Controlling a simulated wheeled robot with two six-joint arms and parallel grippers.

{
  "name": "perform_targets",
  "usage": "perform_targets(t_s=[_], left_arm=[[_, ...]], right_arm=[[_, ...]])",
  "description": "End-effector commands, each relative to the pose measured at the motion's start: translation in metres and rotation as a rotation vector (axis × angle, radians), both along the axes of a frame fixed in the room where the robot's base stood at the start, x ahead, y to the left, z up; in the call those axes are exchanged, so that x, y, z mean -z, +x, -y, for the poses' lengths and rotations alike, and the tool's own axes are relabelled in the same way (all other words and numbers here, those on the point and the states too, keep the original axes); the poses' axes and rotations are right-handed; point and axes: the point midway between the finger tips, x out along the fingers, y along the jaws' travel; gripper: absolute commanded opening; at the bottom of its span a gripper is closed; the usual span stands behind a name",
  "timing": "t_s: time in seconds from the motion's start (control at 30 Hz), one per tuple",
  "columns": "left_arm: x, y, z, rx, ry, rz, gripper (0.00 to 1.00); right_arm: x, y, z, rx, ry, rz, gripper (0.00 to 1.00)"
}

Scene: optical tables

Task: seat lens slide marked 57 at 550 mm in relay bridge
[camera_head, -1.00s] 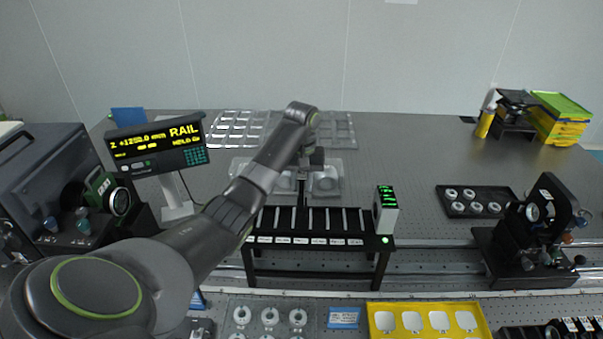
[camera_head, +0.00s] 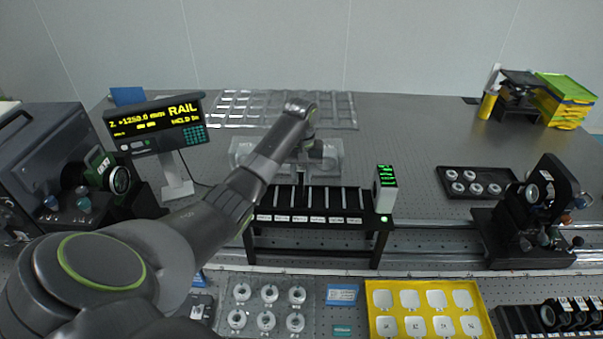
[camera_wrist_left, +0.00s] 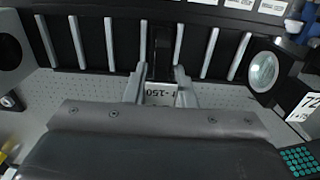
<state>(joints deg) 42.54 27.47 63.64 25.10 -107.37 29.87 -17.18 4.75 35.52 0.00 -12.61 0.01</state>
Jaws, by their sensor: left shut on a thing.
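The relay bridge (camera_head: 352,200) is a black rack with grey bars across its top and white labels along its front edge. My left gripper (camera_head: 303,165) is over the bridge's back side, left of its middle, shut on a dark upright slide (camera_head: 301,182). In the left wrist view, the gripper's fingers (camera_wrist_left: 162,92) close around the slide, whose white label (camera_wrist_left: 160,88) seems to read "-150", upside down. The slide's dark stem reaches between two grey bars. I cannot tell whether it rests in the slot. No 57 marking is legible. My right gripper is out of view.
A unit with green digits (camera_head: 385,188) stands at the bridge's right end. A clear tray (camera_head: 245,152) lies behind it. The rail readout (camera_head: 155,125) stands left. In the wrist view, a round lens (camera_wrist_left: 264,71) sits near a label "72".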

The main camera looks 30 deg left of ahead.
Motion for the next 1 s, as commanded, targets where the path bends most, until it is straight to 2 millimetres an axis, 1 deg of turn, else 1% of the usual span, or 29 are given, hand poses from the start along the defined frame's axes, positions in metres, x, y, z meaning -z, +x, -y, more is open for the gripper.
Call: perform_targets(t_s=[0.5, 0.53, 0.6, 0.7, 0.87, 0.9, 1.0], left_arm=[[0.0026, 0.0002, 0.0003, 0.0, 0.0, 0.0, 0.0], [0.0025, 0.0003, 0.0002, 0.0, 0.0, 0.0, 0.27], [0.0025, 0.0003, 0.0002, 0.0, 0.0, 0.0, 0.36], [0.0026, 0.0002, 0.0001, 0.0, 0.0, 0.0, 0.49], [0.0027, 0.0001, 0.0002, 0.0, 0.0, 0.0, 0.49], [0.0032, -0.0002, 0.0001, 0.0, -0.001, -0.001, 0.5], [0.0032, -0.0002, 0.0001, 0.0, -0.001, -0.001, 0.63]], right_arm=[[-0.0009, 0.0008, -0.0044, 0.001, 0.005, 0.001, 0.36], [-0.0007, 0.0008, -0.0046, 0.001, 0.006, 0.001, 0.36], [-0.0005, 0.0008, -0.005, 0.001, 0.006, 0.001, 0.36], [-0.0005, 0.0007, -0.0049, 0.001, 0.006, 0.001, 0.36], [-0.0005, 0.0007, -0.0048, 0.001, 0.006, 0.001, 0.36], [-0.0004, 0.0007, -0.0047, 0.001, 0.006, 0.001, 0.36], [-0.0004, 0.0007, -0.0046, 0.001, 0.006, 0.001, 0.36]])
